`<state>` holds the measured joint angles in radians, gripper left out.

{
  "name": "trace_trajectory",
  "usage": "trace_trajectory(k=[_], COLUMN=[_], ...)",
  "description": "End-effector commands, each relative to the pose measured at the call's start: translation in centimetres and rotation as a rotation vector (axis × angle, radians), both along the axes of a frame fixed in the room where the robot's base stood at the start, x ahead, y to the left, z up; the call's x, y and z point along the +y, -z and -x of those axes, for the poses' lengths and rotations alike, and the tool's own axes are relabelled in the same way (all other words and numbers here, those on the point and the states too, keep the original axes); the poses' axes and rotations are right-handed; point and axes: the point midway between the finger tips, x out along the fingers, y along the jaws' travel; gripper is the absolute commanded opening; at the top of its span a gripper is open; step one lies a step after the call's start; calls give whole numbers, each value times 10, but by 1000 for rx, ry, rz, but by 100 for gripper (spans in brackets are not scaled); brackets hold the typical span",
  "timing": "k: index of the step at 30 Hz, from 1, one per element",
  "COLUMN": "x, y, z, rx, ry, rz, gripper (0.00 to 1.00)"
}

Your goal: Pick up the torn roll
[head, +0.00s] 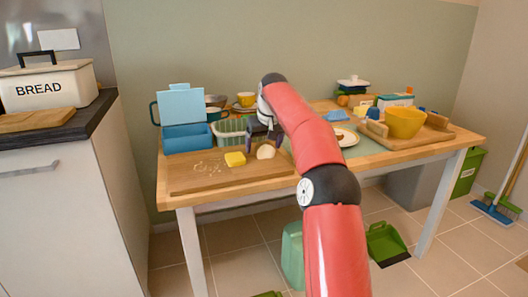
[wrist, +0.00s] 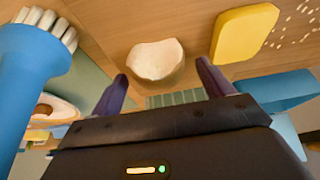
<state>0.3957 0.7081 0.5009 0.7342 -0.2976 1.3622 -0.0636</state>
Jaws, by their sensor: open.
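The torn roll (head: 265,152), pale with a brown crust, rests on the wooden board (head: 200,180) at the table's left. In the wrist view the torn roll (wrist: 156,62) shows its pale torn face near the middle, just beyond the fingers. My gripper (head: 265,142) is open above the roll. In the wrist view the two purple fingers of my gripper (wrist: 161,68) stand apart with the roll between their tips in the picture; I cannot tell whether they touch it. The roll's far side is hidden.
A yellow block (head: 235,159) lies beside the roll, with crumbs (head: 205,168) on the board. A blue box (head: 187,137) and a clear green container (head: 230,131) stand behind. A blue-handled brush (wrist: 40,55) is close in the wrist view. A plate (head: 347,136) stands right of my arm.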

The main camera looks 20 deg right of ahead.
Motion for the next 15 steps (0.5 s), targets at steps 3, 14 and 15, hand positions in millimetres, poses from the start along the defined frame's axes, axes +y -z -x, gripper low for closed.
trace_trajectory(k=[3,14,15], x=[0,0,0], y=[4,3,3], z=[-2,-1,-1], rx=[-1,-1,-1], ry=[0,0,0], rz=[1,1,1], gripper=[80,50,44])
